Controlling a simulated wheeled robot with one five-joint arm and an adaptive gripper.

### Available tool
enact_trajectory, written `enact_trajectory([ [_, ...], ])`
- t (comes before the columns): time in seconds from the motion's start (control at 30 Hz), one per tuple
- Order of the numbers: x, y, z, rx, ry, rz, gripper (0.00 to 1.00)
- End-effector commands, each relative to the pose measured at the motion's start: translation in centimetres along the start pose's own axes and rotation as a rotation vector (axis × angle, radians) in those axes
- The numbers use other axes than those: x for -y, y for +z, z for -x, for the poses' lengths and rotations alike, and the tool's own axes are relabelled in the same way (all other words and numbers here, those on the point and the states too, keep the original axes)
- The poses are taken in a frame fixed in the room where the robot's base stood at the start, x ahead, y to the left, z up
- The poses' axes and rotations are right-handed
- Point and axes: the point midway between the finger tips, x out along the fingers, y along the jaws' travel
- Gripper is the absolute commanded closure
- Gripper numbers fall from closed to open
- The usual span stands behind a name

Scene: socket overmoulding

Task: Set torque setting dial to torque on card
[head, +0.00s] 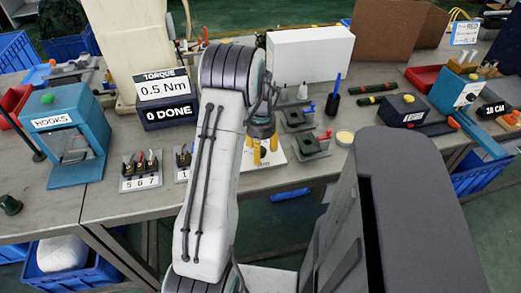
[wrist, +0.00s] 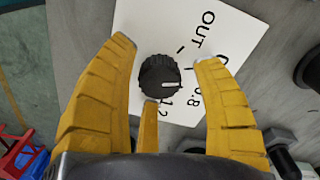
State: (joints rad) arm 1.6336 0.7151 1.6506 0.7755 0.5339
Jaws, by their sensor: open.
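The black torque dial (wrist: 160,75) sits on a white plate (wrist: 150,25) marked OUT, 0.8 and 1.2, with another number partly hidden by a finger. A white line on the dial points right in the wrist view; I cannot tell exactly which mark it meets. My gripper (wrist: 167,55) is open, its yellow fingers spread around the dial with gaps at both sides. A third finger reaches close to the dial's lower edge. In the head view my gripper (head: 265,152) is over the white plate (head: 276,170), and the dial is hidden. The torque card (head: 163,86) reads 0.5 Nm.
Below the card, a display (head: 168,112) reads 0 DONE. A card with sockets (head: 141,171) marked 5 6 7 stands left of my arm. Black fixtures (head: 310,145) stand just right of the plate. A teal HOOKS machine (head: 75,135) stands at left.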

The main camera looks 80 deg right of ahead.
Motion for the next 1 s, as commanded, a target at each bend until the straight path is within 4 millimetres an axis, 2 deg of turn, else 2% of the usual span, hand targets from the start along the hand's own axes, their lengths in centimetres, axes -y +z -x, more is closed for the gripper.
enact_trajectory([
  [0.27, 0.1, -0.1, 1.0, -0.002, -0.001, 0.000, 0.39],
  [0.8, 0.0, -0.1, 9.4, -0.003, -0.002, 0.000, 0.39],
  [1.0, 0.0, -0.1, 11.3, -0.002, -0.001, 0.000, 0.39],
])
